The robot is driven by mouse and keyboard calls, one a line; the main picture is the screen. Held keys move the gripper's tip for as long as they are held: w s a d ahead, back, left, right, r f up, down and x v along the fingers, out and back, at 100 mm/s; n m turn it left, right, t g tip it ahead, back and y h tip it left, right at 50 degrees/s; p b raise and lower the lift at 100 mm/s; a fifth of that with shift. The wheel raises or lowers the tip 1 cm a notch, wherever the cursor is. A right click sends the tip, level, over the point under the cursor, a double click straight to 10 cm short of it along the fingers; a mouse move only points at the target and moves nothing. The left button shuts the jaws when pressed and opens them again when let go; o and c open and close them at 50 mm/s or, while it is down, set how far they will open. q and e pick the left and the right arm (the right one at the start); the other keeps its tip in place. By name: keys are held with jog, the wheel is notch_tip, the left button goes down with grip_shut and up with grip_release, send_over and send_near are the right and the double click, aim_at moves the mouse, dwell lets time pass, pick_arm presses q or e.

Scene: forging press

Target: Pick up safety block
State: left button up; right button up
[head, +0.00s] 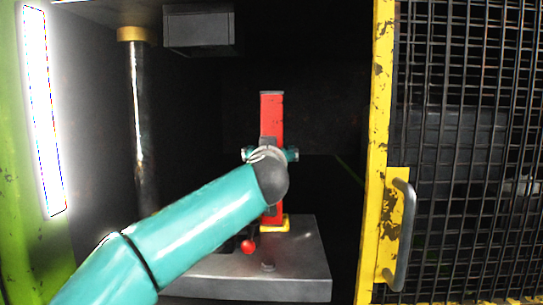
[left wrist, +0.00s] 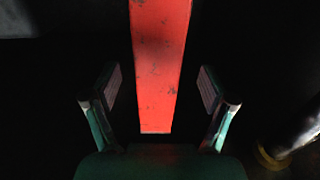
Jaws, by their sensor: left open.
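The safety block (head: 272,108) is a tall red post standing upright on a yellow foot (head: 274,223) on the grey press bed. My left gripper (head: 270,154) is in front of its middle and hides part of it. In the left wrist view the red block (left wrist: 160,60) runs down from the top edge between the two fingers of my left gripper (left wrist: 160,92). The fingers are open, with a dark gap on each side of the block. I cannot tell how deep the block sits between them. My right gripper is not in view.
The grey bed (head: 305,265) carries a small red ball knob (head: 248,246) near the foot. A chrome column (head: 140,110) stands at left, near a bright light strip (head: 43,110). A yellow-framed mesh door (head: 375,150) with a grey handle (head: 406,235) bounds the right.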

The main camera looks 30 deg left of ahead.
pick_arm(q)
jog(key=p+x, duration=0.3)
jog(key=x, duration=0.2)
jog(key=shift+w+d+r+p, duration=0.1)
jog(key=shift+r+p, duration=0.05)
jog(key=shift+p, duration=0.2)
jog(key=shift+c, duration=0.8)
grip_shut()
jog(key=shift+r, duration=0.15)
